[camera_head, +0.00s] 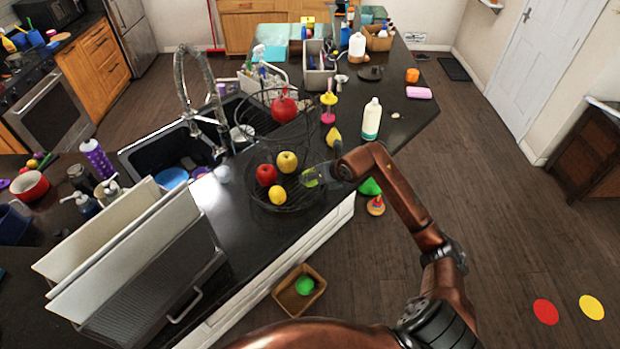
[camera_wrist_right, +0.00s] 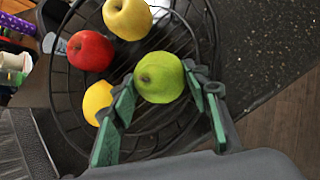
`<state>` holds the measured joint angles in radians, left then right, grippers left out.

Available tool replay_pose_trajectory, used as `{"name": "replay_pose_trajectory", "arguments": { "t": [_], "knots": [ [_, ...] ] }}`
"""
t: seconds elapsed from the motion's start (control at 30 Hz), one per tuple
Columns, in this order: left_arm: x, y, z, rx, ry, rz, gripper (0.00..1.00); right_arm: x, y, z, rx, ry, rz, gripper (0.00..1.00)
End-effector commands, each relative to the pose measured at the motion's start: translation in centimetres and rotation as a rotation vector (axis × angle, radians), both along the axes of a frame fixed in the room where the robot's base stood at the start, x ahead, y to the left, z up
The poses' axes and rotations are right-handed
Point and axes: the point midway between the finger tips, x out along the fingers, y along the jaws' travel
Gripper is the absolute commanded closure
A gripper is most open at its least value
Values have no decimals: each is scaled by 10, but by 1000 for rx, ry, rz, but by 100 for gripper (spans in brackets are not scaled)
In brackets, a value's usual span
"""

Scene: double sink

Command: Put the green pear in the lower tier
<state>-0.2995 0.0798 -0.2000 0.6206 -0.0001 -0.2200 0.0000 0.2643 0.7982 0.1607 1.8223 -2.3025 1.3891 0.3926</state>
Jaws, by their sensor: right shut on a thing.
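The green pear (camera_wrist_right: 160,77) is between the fingers of my right gripper (camera_wrist_right: 160,105), which is shut on it. In the head view the pear (camera_head: 311,178) shows at the right side of the black wire basket's lower tier (camera_head: 289,209), with my right gripper (camera_head: 315,175) reaching in from the right. In the wrist view the pear is over the tier's wire floor; I cannot tell whether it touches it. The lower tier holds a red apple (camera_head: 266,174), a yellow apple (camera_head: 287,162) and a yellow fruit (camera_head: 277,195). My left gripper is not in view.
The upper tier (camera_head: 262,127) holds a red fruit (camera_head: 284,109). A yellow pear (camera_head: 333,136) and a white-and-green bottle (camera_head: 371,119) stand on the counter beside the basket. A box (camera_head: 300,291) is on the floor.

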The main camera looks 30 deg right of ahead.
Motion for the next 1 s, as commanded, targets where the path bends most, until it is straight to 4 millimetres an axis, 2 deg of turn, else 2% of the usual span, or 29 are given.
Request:
{"name": "replay_pose_trajectory", "arguments": {
  "t": [0.03, 0.17, 0.43, 0.5, 0.67, 1.0],
  "knots": [
    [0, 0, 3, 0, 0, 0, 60, 2, 2, -8, 5, 1, -1, 84],
    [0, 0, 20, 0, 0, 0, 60, 10, 2, 1, -12, 95, 2, 84],
    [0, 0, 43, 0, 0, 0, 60, 18, 4, -1, -37, 291, 0, 84],
    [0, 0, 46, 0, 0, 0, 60, 16, 4, -11, -36, 305, 0, 84],
    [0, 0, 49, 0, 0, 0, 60, 16, 3, -21, -37, 298, -1, 84],
    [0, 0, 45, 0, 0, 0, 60, 16, 2, -24, -39, 297, -1, 84]
  ]
}}
